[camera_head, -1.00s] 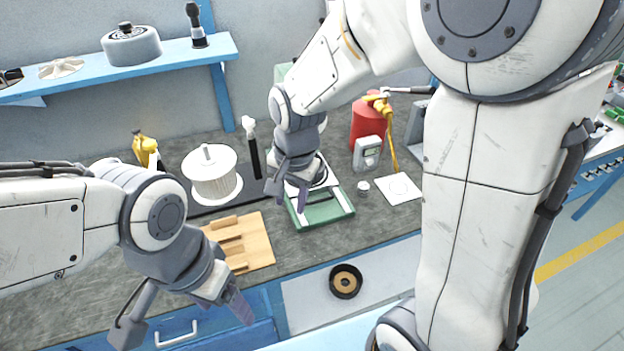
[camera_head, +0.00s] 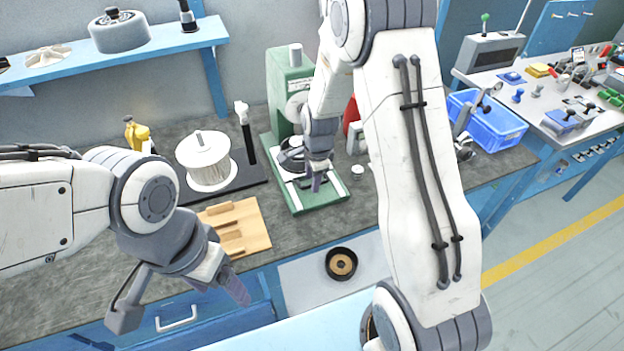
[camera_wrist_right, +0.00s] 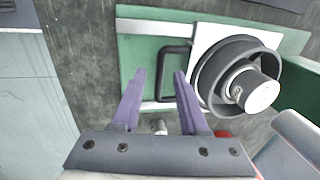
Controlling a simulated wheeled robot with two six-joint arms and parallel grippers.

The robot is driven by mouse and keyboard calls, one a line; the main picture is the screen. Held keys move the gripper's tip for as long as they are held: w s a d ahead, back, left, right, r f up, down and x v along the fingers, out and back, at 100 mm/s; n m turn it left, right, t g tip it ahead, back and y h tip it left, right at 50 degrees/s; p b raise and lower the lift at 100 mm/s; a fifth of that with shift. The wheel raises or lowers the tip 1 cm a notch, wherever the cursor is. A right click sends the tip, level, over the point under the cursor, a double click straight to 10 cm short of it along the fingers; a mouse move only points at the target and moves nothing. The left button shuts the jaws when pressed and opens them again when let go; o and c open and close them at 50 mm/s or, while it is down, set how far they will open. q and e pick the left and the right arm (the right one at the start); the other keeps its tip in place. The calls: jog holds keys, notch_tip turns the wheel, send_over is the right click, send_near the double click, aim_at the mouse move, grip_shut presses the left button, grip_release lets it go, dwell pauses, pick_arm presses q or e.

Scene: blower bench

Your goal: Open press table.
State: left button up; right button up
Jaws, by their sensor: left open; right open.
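The press (camera_head: 283,85) is a green machine on a green base (camera_head: 315,203) with pale rails, standing on the bench. Its white table, carrying a dark round holder, sits toward the column. In the right wrist view the table (camera_wrist_right: 207,35), the round holder (camera_wrist_right: 212,78) and a black U-shaped handle (camera_wrist_right: 172,47) on the table's edge show clearly. My right gripper (camera_head: 318,184) is open over the base; in its wrist view the fingertips (camera_wrist_right: 160,76) point at the handle's bar, which appears between them. Contact cannot be told. My left gripper (camera_head: 237,290) is open and empty before the bench.
Left of the press are a white spool (camera_head: 205,162) on a black plate and a wooden tray (camera_head: 240,225). A black ring part (camera_head: 341,263) lies on a pale panel in front. A blue bin (camera_head: 490,122) stands at right.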

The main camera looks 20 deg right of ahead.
jog(key=shift+w+f, duration=0.1)
jog(key=shift+f, duration=0.3)
grip_shut()
dwell(1.2)
